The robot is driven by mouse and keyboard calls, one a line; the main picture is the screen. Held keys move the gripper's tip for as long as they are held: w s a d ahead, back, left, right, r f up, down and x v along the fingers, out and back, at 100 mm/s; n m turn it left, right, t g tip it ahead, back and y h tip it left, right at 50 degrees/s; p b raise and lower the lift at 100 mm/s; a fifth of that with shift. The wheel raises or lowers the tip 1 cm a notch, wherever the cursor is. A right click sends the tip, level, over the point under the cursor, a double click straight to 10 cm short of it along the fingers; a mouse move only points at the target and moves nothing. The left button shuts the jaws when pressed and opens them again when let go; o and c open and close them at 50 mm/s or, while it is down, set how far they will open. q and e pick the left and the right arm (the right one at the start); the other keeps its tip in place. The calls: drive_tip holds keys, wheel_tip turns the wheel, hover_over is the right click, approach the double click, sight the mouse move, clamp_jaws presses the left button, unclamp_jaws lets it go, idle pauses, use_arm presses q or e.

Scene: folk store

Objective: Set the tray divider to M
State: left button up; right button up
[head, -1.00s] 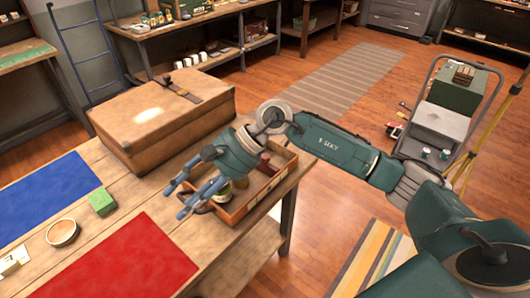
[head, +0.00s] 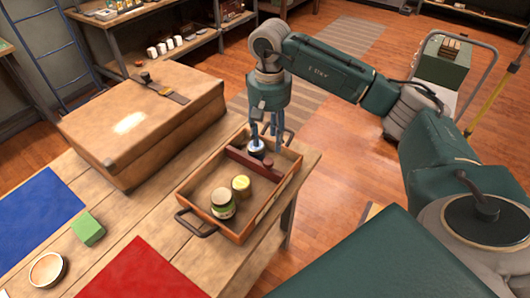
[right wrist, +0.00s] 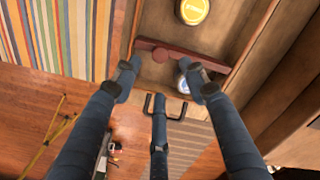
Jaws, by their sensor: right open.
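The wooden tray (head: 188,203) sits near the right edge of the workbench, with a dark handle at each end. A red-brown divider (head: 252,163) crosses it nearer the far end; its knob shows in the right wrist view (right wrist: 160,55). Two jars, one green-labelled (head: 222,205) and one yellow-lidded (head: 241,187), stand in the larger near compartment. A small blue and white container (head: 257,149) stands beyond the divider. My right gripper (head: 264,138) points down over the far compartment, open, its fingers near the divider and around or above the blue container. I cannot read any divider marks.
A large brown case (head: 140,130) stands left of the tray. A green block (head: 88,229), a round wooden bowl (head: 47,269), a blue mat (head: 35,212) and a red mat (head: 140,270) lie on the bench.

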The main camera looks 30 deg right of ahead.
drive_tip(key=p, duration=0.1)
hover_over(268, 161)
drive_tip(key=f, duration=0.5)
drive_tip(key=shift+s, duration=0.2)
wheel_tip(268, 161, down, 4)
drive_tip(key=shift+w+r+p, duration=0.1)
drive_tip(key=shift+w+p, duration=0.05)
drive_tip(key=shift+p, duration=0.4)
drive_tip(key=shift+c, duration=1)
use_arm(q)
drive_tip(key=s+r, duration=0.2)
drive_tip(key=s, duration=0.1)
drive_tip(key=shift+s, duration=0.25)
use_arm(e)
clamp_jaws()
